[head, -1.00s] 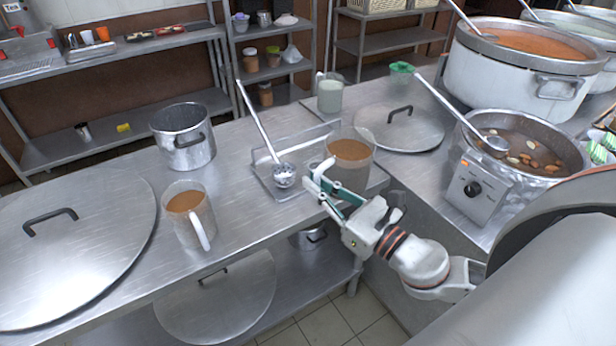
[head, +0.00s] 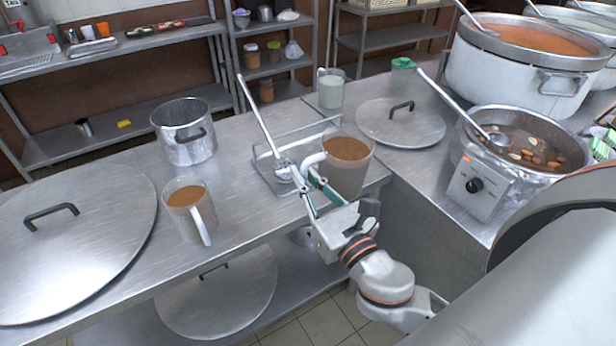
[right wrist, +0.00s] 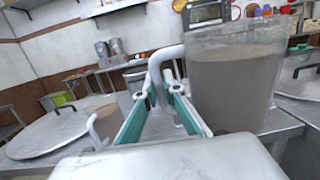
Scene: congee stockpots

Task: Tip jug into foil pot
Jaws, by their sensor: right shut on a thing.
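A clear jug of brown liquid (head: 347,172) is upright at the front right of the steel counter, beside the ladle tray. My right gripper (head: 311,181) is shut on its white handle, on the jug's left side. The right wrist view shows the handle (right wrist: 157,76) between the green-edged fingers (right wrist: 157,104), and the jug (right wrist: 235,85) to the right. I cannot tell whether the jug touches the counter. A shiny, crinkled silver pot (head: 184,138), apparently the foil pot, stands open further back left. Its inside bottom is hidden. My left gripper is not in view.
A second brown-filled jug (head: 188,212) stands between the large lid (head: 100,225) and the tray (head: 262,171). A long ladle (head: 262,122) rises from the tray. A pale jug (head: 330,90) and another lid (head: 428,125) are behind. A heated pot (head: 465,160) is right.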

